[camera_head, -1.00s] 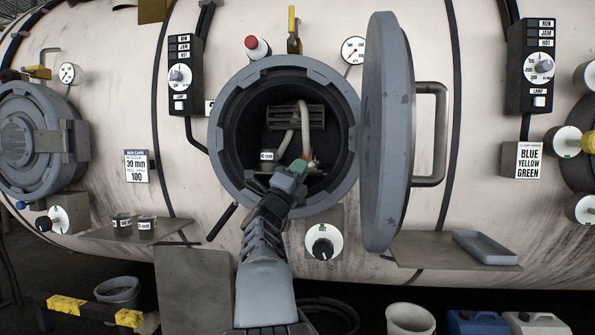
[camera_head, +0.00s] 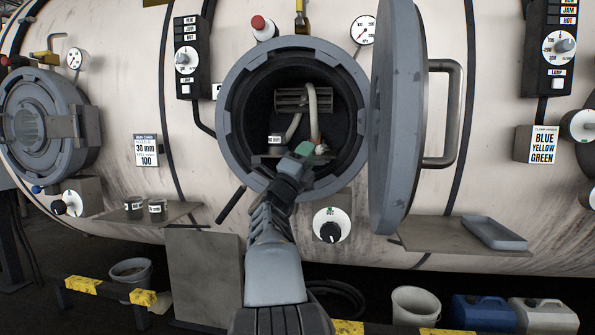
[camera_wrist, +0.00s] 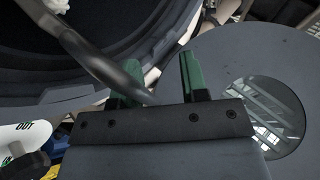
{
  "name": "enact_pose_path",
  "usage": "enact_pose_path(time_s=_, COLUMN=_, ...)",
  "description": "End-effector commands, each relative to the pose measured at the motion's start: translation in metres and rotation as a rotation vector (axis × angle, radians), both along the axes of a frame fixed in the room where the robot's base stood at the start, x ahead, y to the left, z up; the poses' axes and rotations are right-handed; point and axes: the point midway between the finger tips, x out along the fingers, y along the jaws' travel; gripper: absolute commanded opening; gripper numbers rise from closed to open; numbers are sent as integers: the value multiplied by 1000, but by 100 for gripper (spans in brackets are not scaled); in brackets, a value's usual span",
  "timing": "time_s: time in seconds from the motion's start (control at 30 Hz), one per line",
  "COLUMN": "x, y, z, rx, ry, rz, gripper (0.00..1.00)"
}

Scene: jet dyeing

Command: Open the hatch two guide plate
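The hatch two opening (camera_head: 232,118) is a round grey ring, and its thick door (camera_head: 398,120) stands swung open to the right. My gripper (camera_head: 304,150), with green fingertips, is at the lower part of the opening, below the slatted plate. In the wrist view, the two green fingers (camera_wrist: 155,82) stand apart. No plate shows between the fingers.
The open door and its bar handle (camera_head: 454,112) stand close to the right of my arm. A shelf with a grey tray (camera_head: 494,234) is at lower right. A dial (camera_head: 331,225) sits below the opening.

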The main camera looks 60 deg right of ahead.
Motion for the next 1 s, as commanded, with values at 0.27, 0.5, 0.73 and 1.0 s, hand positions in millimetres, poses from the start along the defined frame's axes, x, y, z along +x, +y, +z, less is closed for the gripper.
enact_pose_path(time_s=0.27, x=5, y=42, z=-29, rx=-6, ry=-1, rz=7, gripper=37)
enact_pose_path(time_s=0.5, x=7, y=76, z=-59, rx=-4, ry=-1, rz=3, gripper=37)
enact_pose_path(time_s=0.73, x=9, y=95, z=-77, rx=-3, ry=-2, rz=-1, gripper=37)
enact_pose_path(time_s=1.0, x=10, y=101, z=-82, rx=-2, ry=-2, rz=-2, gripper=37)
